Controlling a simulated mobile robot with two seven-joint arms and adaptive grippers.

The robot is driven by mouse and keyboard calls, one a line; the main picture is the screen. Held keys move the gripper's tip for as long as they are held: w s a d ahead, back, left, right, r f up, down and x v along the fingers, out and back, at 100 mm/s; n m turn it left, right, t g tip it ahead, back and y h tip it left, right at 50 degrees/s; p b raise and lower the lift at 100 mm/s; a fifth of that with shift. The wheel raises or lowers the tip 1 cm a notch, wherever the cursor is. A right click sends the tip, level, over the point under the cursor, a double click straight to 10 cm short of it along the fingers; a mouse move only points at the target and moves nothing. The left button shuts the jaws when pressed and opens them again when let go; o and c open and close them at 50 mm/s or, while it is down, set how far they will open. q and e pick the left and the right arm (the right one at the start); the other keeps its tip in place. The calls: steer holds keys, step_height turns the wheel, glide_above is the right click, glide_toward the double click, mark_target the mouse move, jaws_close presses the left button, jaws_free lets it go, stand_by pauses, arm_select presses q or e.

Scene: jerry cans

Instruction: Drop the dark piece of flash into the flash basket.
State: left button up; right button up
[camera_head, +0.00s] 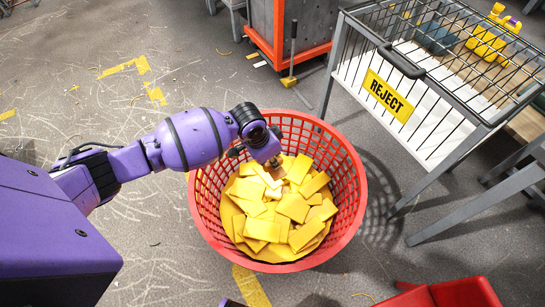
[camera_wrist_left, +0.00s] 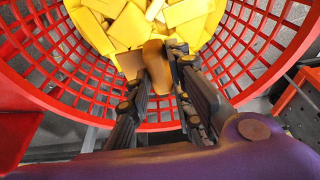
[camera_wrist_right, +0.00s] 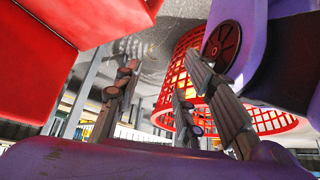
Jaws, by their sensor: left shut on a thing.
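The red flash basket (camera_head: 345,205) stands on the floor in the middle of the head view, with many yellow flash pieces (camera_head: 265,215) in it. My left gripper (camera_head: 272,158) is over the far part of the basket, inside its rim. In the left wrist view, its fingers (camera_wrist_left: 157,75) are shut on a dark amber-brown piece of flash (camera_wrist_left: 157,65), which is over the yellow pieces. Whether that piece touches the pile is unclear. My right gripper (camera_wrist_right: 155,85) shows only in its wrist view, with its fingers apart and nothing between them.
A grey bin on an orange base (camera_head: 285,50) stands behind. A red object (camera_head: 450,293) is at bottom right. Floor left of the basket is mostly clear.

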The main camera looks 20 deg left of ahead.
steer(key=shift+s, duration=0.25)
arm_select(q)
steer(key=o, duration=1)
steer(key=shift+r, duration=0.2)
steer(key=v, duration=1.1)
steer(key=shift+s+a+r, duration=0.1)
steer(key=shift+a+r, duration=0.05)
steer(key=shift+r, duration=0.2)
arm_select(e)
steer(key=shift+w, duration=0.1)
